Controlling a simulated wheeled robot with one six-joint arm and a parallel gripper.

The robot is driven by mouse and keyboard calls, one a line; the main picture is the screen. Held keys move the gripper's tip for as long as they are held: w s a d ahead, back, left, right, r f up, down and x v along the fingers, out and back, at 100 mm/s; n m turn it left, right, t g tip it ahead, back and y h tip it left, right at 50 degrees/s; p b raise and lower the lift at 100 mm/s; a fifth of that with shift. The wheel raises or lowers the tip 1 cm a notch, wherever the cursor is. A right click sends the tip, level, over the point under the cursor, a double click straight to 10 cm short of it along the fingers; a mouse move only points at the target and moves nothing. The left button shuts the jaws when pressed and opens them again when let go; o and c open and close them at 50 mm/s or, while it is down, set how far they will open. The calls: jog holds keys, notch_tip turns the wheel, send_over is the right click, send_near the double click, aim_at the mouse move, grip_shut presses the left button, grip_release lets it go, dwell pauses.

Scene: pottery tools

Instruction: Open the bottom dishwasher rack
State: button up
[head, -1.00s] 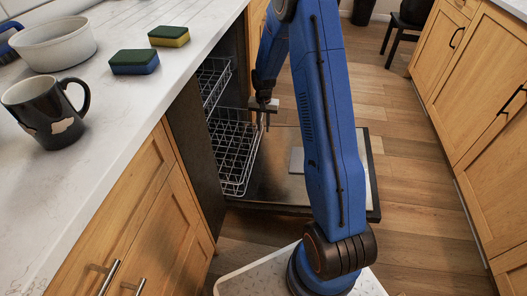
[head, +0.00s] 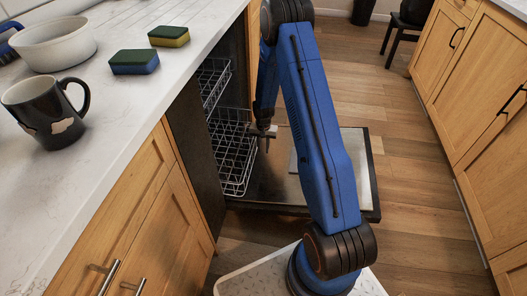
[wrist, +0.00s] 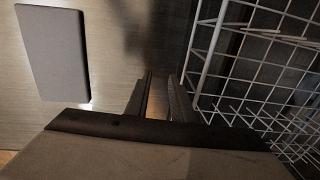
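The bottom dishwasher rack (head: 236,181) is a white wire basket low in the dishwasher opening, behind the lowered door (head: 275,188). Its wires also fill the right side of the wrist view (wrist: 205,72). My gripper (head: 267,146) is just right of the rack's outer side, above the door. In the wrist view my gripper's fingers (wrist: 160,98) point down with a narrow gap between them and nothing in it. The rack wires lie right of the fingers; I cannot tell whether they touch. My arm hides part of the door.
The upper rack (head: 214,84) sits above the bottom one. A flat grey block (wrist: 53,52) is on the door's inner face. The counter (head: 110,125) at left holds a mug (head: 42,112), a bowl (head: 55,45) and two sponges. Wooden floor (head: 420,200) is clear at right.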

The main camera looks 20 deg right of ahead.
jog(key=shift+f, duration=1.05)
grip_shut()
jog(key=c, duration=0.5)
grip_release()
jog(key=shift+c, duration=0.2)
jog(key=o, duration=0.5)
jog(key=shift+o, duration=0.2)
jog(key=shift+r, duration=0.1)
notch_tip(320, 180, up, 17)
jog(key=shift+r, duration=0.15)
